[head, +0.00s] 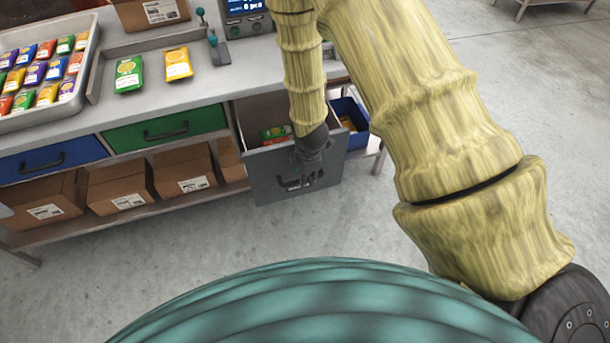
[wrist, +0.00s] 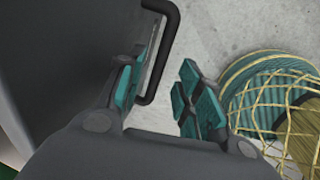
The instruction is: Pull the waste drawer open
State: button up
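The grey drawer (head: 268,180), at the right end of the bench, stands pulled out; I take it as the waste drawer. Packets (head: 275,133) show inside it. Its dark handle (head: 290,184) is partly hidden by my gripper (head: 306,172), which points down at the drawer front. In the wrist view, the grey front (wrist: 65,55) fills the left side and the black handle (wrist: 166,55) stands out from it. My gripper (wrist: 160,98) is open, with one teal finger on the drawer side of the handle bar and the other outside, apart from the bar.
A green drawer (head: 165,131) and a blue drawer (head: 50,160) are shut to the left. Cardboard boxes (head: 184,172) stand on the shelf below. A blue bin (head: 357,138) is right of the grey drawer. Concrete floor (head: 200,238) in front is clear.

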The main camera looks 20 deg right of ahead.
notch_tip(320, 180, up, 8)
jog(key=s, duration=0.1)
jog(key=shift+s+r, duration=0.2)
jog(key=shift+s, duration=0.15)
dwell(0.5)
jog(key=s+f+m+g, duration=0.1)
jog(key=s+f+m, duration=0.7)
jog(key=s, duration=0.6)
jog(key=s+f+m+g, duration=0.1)
jog(key=s+f+m, duration=0.8)
jog(key=s, duration=0.5)
jog(key=shift+s+a+f, duration=0.2)
jog(key=shift+s+a, duration=0.2)
jog(key=shift+a, duration=0.05)
